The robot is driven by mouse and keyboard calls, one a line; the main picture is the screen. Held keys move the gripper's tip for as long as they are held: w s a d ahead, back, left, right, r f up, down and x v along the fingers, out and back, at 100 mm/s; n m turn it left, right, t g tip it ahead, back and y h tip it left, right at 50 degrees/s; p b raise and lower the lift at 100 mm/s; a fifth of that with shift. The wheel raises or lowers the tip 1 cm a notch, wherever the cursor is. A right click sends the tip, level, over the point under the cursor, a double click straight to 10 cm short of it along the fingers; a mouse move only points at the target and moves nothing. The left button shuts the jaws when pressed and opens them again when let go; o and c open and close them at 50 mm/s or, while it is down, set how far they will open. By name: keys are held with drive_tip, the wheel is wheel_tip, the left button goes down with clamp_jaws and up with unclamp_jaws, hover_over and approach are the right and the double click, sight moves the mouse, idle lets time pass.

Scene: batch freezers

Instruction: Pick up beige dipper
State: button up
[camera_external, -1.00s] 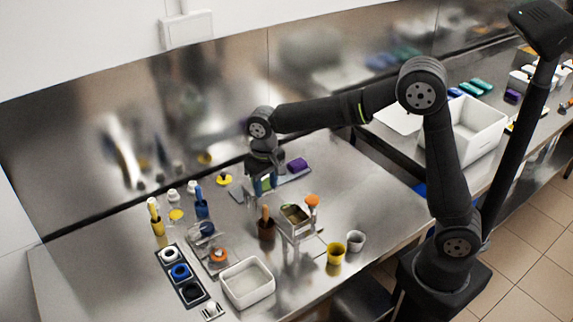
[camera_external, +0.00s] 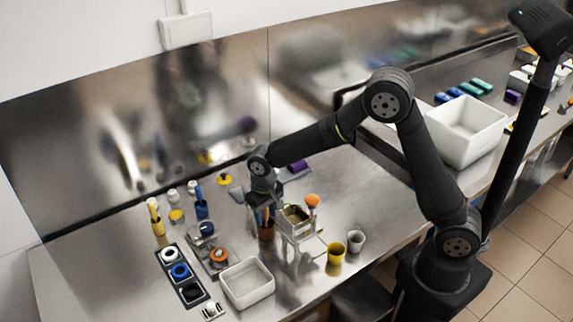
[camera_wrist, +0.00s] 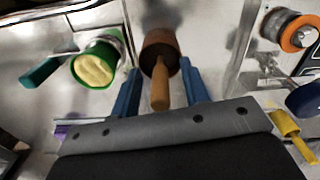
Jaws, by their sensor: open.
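A dipper with a tan, beige-like handle (camera_wrist: 160,88) stands in a brown cup (camera_wrist: 158,47) in the wrist view. The brown cup also shows in the external view (camera_external: 266,233), where my gripper hides most of the handle. My gripper (camera_wrist: 160,68) is open, with its blue fingers on either side of the handle. The handle points toward the palm, and a gap shows on both sides of it. In the external view, my gripper (camera_external: 263,207) is directly over the brown cup.
A steel container (camera_external: 298,229) with an orange-topped item (camera_external: 312,200) stands close to the right of the cup. A white tray (camera_external: 246,284) is in front. A yellow cup (camera_external: 336,254) and a grey cup (camera_external: 356,242) stand at the right.

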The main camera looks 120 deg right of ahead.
clamp_jaws()
